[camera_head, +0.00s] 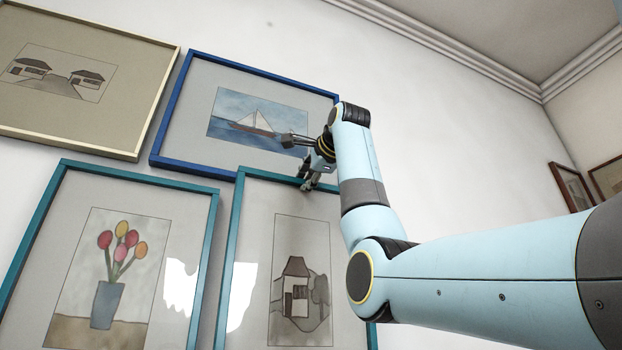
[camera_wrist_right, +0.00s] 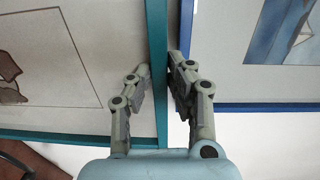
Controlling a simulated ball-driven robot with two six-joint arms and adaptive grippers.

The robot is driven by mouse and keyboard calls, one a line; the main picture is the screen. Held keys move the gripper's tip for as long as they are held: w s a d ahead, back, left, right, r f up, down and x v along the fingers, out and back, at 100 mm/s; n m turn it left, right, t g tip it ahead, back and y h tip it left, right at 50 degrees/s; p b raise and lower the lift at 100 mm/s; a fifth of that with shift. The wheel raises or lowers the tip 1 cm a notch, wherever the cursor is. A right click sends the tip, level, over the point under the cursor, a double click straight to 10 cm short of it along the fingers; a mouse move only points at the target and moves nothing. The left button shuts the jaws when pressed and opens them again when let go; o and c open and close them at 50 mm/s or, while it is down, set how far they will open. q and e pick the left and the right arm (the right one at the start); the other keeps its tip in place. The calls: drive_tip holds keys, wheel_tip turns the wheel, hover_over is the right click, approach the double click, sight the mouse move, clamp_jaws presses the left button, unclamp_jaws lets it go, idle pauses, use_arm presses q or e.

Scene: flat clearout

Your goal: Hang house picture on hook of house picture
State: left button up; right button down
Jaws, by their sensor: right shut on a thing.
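The house picture (camera_head: 299,290), a tall teal frame around a drawing of one house, is at the lower middle of the head view. My right gripper (camera_head: 308,182) is shut on its top frame bar, near the right part. In the right wrist view the teal bar (camera_wrist_right: 157,70) runs between the fingers of my right gripper (camera_wrist_right: 160,75). The picture looks close to the wall; I cannot tell whether it touches it. Its hook is not visible. My left gripper is not in view.
A blue-framed boat picture (camera_head: 172,112) is just above, close to my right gripper. A teal-framed tulip picture (camera_head: 40,215) is at left, a beige-framed picture of two houses (camera_head: 140,100) at upper left. Bare wall (camera_head: 450,130) lies to the right.

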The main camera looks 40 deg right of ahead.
drive_tip(key=shift+r+p+x, duration=0.15)
drive_tip(key=shift+p+x, duration=1)
drive_tip(key=shift+x, duration=0.35)
drive_tip(key=shift+r+p+x, duration=0.2)
drive_tip(key=shift+p+x, duration=0.9)
drive_tip(key=shift+x, duration=0.45)
drive_tip(key=shift+s, duration=0.1)
drive_tip(key=shift+r, duration=0.1)
drive_tip(key=p+x, duration=0.2)
drive_tip(key=shift+w+p, duration=0.25)
drive_tip(key=shift+p, duration=0.05)
